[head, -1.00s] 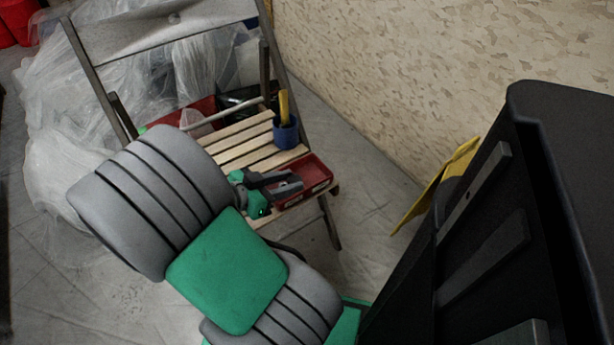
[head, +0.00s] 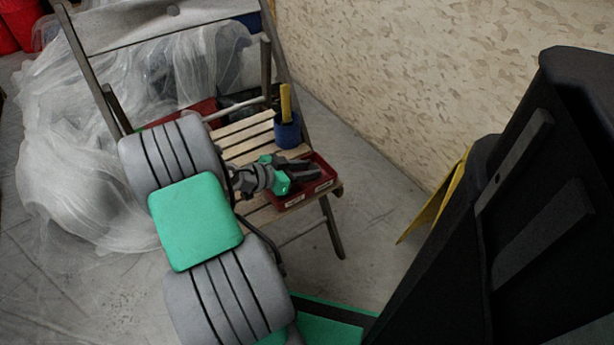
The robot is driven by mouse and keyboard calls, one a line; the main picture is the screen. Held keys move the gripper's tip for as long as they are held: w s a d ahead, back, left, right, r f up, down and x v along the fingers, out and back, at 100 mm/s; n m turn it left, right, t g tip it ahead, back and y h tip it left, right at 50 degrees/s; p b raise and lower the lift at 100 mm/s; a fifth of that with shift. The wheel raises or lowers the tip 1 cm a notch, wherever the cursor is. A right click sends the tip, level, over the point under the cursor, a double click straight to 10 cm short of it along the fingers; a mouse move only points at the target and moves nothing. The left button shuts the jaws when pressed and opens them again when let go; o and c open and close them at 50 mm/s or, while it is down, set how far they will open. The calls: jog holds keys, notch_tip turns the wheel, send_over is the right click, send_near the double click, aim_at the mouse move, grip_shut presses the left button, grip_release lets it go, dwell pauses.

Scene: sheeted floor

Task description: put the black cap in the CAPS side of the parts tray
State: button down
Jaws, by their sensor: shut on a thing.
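The red parts tray (head: 322,190) lies at the front right corner of the slatted wooden chair seat, with white labels on its front wall. My gripper (head: 308,169) is at the tray, its dark fingers over the tray's inside. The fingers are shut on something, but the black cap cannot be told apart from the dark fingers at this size. My wrist hides the tray's left part. Which compartment the fingers are over, and the words on the labels, cannot be made out.
A blue cup (head: 287,131) with a yellow-handled item stands on the seat (head: 243,140) behind the tray. Plastic sheeting (head: 75,150) covers things behind the chair at left. A yellow panel (head: 436,202) leans near the wall.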

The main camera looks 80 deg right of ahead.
jog(key=c, duration=1)
grip_release()
jog(key=shift+f, duration=0.35)
jog(key=shift+c, duration=0.2)
